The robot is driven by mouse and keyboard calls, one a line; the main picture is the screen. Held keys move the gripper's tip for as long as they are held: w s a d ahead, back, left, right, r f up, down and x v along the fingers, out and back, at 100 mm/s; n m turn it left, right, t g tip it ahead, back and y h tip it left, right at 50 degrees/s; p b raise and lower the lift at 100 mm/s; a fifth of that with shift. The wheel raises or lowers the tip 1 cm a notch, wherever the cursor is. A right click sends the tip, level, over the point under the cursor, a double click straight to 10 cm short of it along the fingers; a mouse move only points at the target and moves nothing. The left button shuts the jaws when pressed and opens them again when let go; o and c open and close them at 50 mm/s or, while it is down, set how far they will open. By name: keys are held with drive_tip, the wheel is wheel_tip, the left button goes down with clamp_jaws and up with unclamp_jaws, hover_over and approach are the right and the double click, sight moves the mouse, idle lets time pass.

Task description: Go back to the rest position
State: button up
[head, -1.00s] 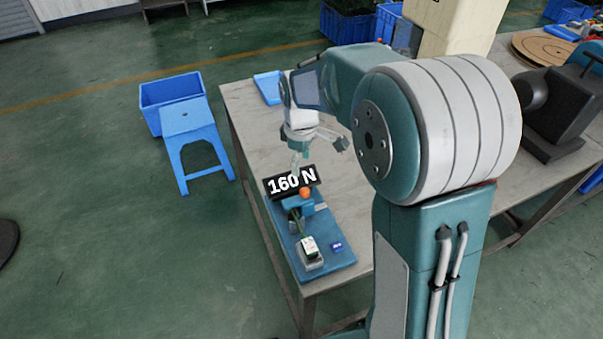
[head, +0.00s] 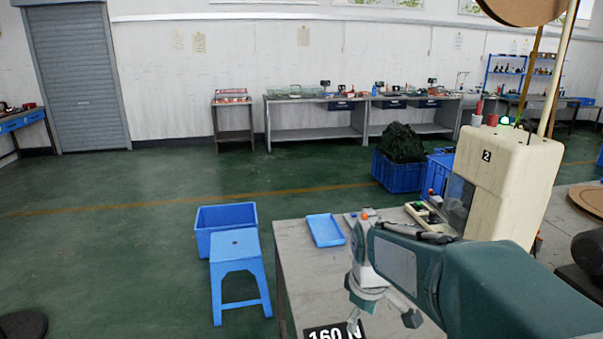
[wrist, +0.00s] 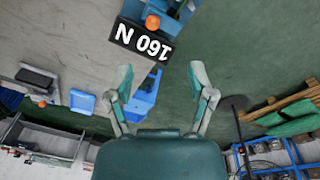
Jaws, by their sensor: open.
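My gripper (wrist: 160,95) is open in the wrist view, its two fingers spread with nothing between them. In the head view my gripper (head: 380,312) hangs over the near part of the grey table (head: 300,275), and its fingertips are hard to make out. A black sign reading "160 N" (head: 335,333) is cut off by the bottom edge of the head view. In the wrist view the sign (wrist: 143,40) shows upside down beyond the fingers, with an orange ball (wrist: 152,22) beside it. The fixture below the sign is outside the head view.
A blue tray (head: 325,231) lies on the table's far left corner. A blue stool (head: 238,275) and blue bin (head: 225,215) stand on the floor to the left. A cream machine marked 2 (head: 505,185) stands at the table's back right. Open green floor lies beyond.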

drive_tip(key=s+d+r+m+t, duration=0.1)
drive_tip(key=s+m, duration=0.3)
drive_tip(key=s, duration=0.5)
drive_tip(key=s+d+r+m+t, duration=0.2)
drive_tip(key=s+r+m+t, duration=0.1)
drive_tip(key=s, duration=0.6)
drive_tip(key=shift+s+d+r+m, duration=0.2)
drive_tip(key=shift+s+r+m, duration=0.05)
drive_tip(key=shift+r+m, duration=0.55)
drive_tip(key=shift+w, duration=0.1)
drive_tip(key=w+a+f+m+g, duration=0.15)
drive_tip(key=w+f, duration=0.25)
drive_tip(key=w, duration=0.4)
drive_tip(key=w+a+f+m+g, duration=0.1)
drive_tip(key=w+f+m+g, duration=0.2)
drive_tip(key=w, duration=0.4)
drive_tip(key=w+a+f+m+g, duration=0.1)
drive_tip(key=w+a+f+m, duration=0.1)
drive_tip(key=w+f, duration=0.45)
drive_tip(key=f, duration=0.3)
drive_tip(key=w+f, duration=0.1)
drive_tip(key=f, duration=0.5)
drive_tip(key=shift+w+d+f, duration=0.2)
drive_tip(key=shift+w, duration=0.15)
